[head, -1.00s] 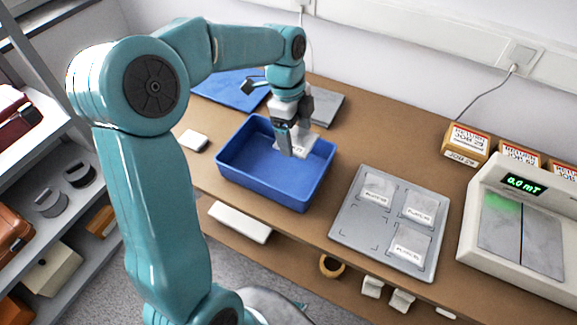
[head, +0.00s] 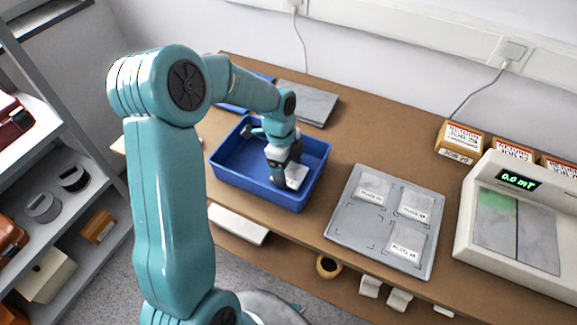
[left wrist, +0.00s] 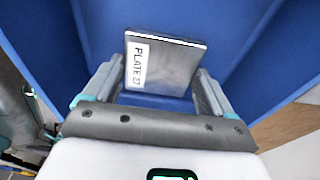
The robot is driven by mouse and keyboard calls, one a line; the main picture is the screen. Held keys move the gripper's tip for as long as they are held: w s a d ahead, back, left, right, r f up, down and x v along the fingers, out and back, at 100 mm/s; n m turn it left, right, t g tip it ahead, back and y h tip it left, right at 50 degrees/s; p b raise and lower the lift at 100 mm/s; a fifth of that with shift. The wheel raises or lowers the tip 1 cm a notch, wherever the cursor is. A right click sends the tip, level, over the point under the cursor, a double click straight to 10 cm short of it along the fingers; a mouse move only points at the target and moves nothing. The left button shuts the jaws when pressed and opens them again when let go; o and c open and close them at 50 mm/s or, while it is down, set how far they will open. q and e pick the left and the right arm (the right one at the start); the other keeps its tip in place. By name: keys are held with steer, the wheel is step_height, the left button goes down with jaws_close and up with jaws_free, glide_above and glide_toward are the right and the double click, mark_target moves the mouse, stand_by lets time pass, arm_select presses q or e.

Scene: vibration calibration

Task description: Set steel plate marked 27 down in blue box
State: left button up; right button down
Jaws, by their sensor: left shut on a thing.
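The steel plate marked 27 (left wrist: 165,62) shows its label "PLATE 27" in the left wrist view, between the fingers of my left gripper (left wrist: 158,90). In the head view the plate (head: 296,176) is a small pale square inside the blue box (head: 314,172). My left gripper (head: 284,178) is shut on the plate and reaches down inside the box walls. Blue box surfaces (left wrist: 255,30) surround the plate in the left wrist view. I cannot tell whether the plate touches the box floor. My right gripper is not in view.
A grey tray (head: 345,228) with several labelled plates lies right of the box. A meter reading 0.0 mT (head: 518,180) stands farther right, with labelled boxes (head: 460,140) behind it. A grey slab (head: 307,103) lies behind the blue box. Shelves stand at the left.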

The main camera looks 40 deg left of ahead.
arm_select(q)
steer(key=shift+f, duration=0.15)
steer(key=o, duration=1.4)
steer(key=shift+r, duration=0.4)
steer(key=r, duration=0.3)
steer(key=a+r, duration=0.1)
steer(key=r, duration=0.7)
steer(key=shift+s+a+r, duration=0.25)
steer(key=shift+s+a, duration=0.05)
steer(key=shift+a, duration=0.05)
steer(key=shift+p, duration=0.35)
